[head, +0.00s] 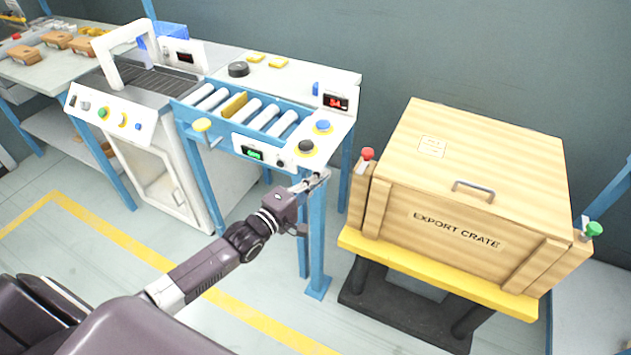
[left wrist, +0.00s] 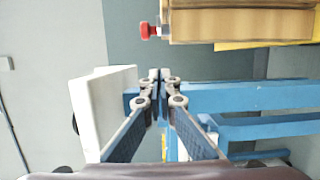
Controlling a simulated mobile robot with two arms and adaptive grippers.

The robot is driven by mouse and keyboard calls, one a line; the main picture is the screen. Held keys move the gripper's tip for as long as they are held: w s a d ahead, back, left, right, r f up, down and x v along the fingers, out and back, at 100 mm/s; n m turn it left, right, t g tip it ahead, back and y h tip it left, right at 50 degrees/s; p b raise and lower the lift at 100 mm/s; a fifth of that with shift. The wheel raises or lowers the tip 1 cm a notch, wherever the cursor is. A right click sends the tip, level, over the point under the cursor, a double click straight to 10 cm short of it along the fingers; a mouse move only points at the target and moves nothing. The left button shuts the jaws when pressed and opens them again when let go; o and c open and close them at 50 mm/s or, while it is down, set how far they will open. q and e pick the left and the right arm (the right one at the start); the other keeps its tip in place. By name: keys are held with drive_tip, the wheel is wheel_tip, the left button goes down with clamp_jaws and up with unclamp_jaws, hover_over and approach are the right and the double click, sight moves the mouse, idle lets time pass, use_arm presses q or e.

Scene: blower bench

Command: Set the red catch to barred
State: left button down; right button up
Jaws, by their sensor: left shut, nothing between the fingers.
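The red catch (head: 367,154) is a small red knob on a metal stem at the left side of the wooden export crate (head: 480,190). In the left wrist view the red catch (left wrist: 147,31) sticks out sideways from the crate (left wrist: 240,24) at the top. I cannot tell which setting it is in. My left gripper (head: 322,176) is shut and empty, in front of the roller bench's right leg, to the left of the catch and apart from it. Its closed fingertips (left wrist: 160,76) show in the left wrist view, below the catch. My right gripper is not in view.
A green knob (head: 593,230) sits at the crate's right side. The crate rests on a yellow-edged stand (head: 440,268). The roller bench (head: 325,128) with buttons and displays stands left of the crate. A gap of free floor lies between bench and stand.

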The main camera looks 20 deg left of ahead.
sight(364, 161)
use_arm(q)
drive_tip(key=w+d+p, duration=0.1)
drive_tip(key=w+d, duration=0.4)
drive_tip(key=shift+d, duration=0.25)
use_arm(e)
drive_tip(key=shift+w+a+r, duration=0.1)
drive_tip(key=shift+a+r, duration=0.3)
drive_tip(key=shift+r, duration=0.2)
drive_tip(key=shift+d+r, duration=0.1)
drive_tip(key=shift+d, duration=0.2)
